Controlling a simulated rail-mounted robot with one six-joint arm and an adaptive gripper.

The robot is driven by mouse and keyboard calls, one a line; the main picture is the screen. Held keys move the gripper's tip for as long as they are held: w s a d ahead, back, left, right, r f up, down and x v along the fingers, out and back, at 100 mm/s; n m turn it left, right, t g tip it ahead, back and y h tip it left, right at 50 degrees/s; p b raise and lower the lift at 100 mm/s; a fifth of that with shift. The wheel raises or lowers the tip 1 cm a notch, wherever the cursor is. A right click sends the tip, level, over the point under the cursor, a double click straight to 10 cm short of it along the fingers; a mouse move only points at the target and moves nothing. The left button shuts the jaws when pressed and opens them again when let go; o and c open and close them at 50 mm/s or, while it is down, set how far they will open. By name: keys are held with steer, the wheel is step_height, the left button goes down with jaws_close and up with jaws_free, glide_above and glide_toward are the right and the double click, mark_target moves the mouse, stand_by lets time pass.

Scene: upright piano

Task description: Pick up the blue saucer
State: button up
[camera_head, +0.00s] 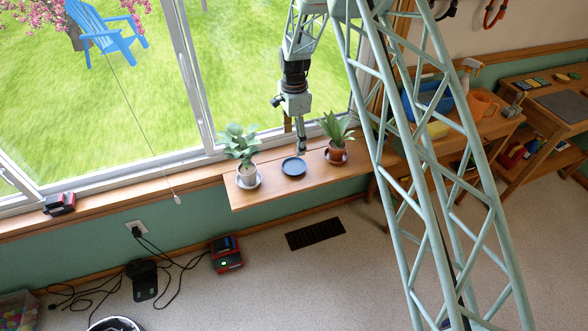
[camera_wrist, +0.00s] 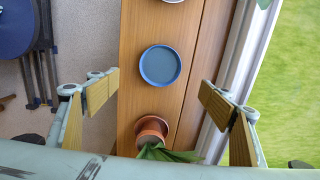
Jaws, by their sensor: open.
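The blue saucer (camera_head: 293,166) lies flat and empty on the wooden window shelf (camera_head: 262,197), between two potted plants. In the wrist view the blue saucer (camera_wrist: 160,65) sits near the middle of the shelf, ahead of the fingers. My gripper (camera_head: 300,146) hangs above the shelf, close to the saucer's right side in the head view. In the wrist view my gripper (camera_wrist: 158,97) is open, with its padded fingers wide apart and nothing between them.
A plant in a white pot (camera_head: 248,174) stands left of the saucer. A plant in a terracotta pot (camera_head: 337,152) stands right of it, also near my fingers in the wrist view (camera_wrist: 152,130). The window is behind the shelf. A workbench (camera_head: 450,130) stands at right.

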steer(key=shift+f, duration=0.1)
steer(key=b, duration=0.2)
glide_above(294, 169)
steer(key=shift+w+f, duration=0.15)
steer(key=shift+f, duration=4.05)
steer(key=shift+f, duration=0.1)
steer(key=shift+f+b, duration=0.6)
steer(key=shift+f, duration=1.9)
steer(key=shift+c, duration=0.7)
steer(key=c, duration=0.7)
